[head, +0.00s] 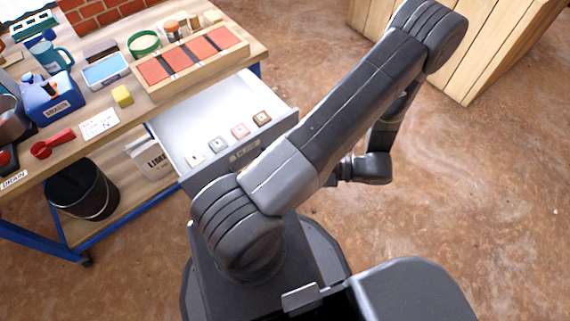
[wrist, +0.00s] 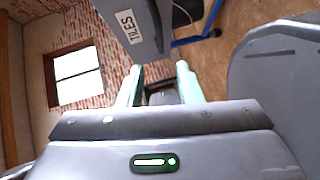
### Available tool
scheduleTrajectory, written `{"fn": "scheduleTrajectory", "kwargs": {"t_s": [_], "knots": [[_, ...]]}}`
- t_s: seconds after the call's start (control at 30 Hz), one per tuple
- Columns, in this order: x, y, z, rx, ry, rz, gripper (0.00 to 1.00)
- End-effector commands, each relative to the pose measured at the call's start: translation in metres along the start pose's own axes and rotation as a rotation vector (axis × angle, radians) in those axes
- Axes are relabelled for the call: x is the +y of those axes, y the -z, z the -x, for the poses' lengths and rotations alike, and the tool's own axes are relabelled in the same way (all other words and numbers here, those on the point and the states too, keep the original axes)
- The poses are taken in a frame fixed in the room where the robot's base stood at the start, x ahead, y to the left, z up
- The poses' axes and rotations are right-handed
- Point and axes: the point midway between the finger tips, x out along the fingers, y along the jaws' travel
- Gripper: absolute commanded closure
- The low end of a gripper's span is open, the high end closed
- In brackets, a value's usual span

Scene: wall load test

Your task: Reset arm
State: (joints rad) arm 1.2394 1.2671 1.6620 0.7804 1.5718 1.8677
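My arm is bent over in the head view, with its elbow at the top and its wrist hanging low at the right of the drawer. The gripper's fingers are hidden behind the arm there. In the wrist view my gripper (wrist: 159,84) shows two pale green fingers spread apart. No held object is visible between them; a dark shape shows there, and I cannot tell what it is. The open drawer (head: 176,124) holds several small tiles (head: 239,131) in a row. Its front, labelled TILES, is close by in the wrist view (wrist: 138,28).
A black bucket (head: 82,190) stands beneath. A wooden crate (head: 487,45) is at upper right. Floor between is clear.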

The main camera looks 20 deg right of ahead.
Motion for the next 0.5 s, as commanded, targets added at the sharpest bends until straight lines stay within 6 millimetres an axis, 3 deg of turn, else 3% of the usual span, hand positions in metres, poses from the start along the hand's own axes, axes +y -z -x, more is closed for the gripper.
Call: {"fn": "scheduleTrajectory", "kwargs": {"t_s": [0.5], "knots": [[-0.0005,0.0,0.0002,0.002,-0.001,-0.001,0.68]]}}
